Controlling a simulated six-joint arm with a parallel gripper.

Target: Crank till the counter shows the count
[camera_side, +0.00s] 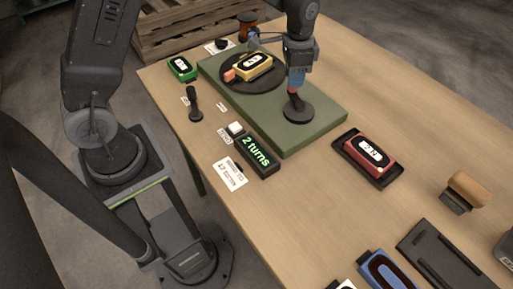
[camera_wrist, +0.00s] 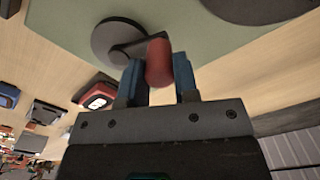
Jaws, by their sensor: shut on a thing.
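A black crank with a round base (camera_side: 299,110) stands on the right part of the green platform (camera_side: 318,122). My gripper (camera_side: 296,82) is above it, shut on the crank's red handle (camera_wrist: 158,62), which stands between the two blue fingers in the wrist view. The crank arm runs from the handle to a dark round hub (camera_wrist: 113,36) on the left there. A black counter (camera_side: 259,155) in front of the platform shows "2 turns" in green. A yellow device (camera_side: 254,66) sits on a black round plate (camera_side: 232,86) on the platform.
A white button (camera_side: 236,128) and a printed card (camera_side: 230,174) are near the counter. A black lever (camera_side: 194,104) stands left of the platform. A green device (camera_side: 182,68) is behind it. A red device (camera_side: 370,148) lies in a tray on the right. A wooden-handled stamp (camera_side: 468,188) is farther right.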

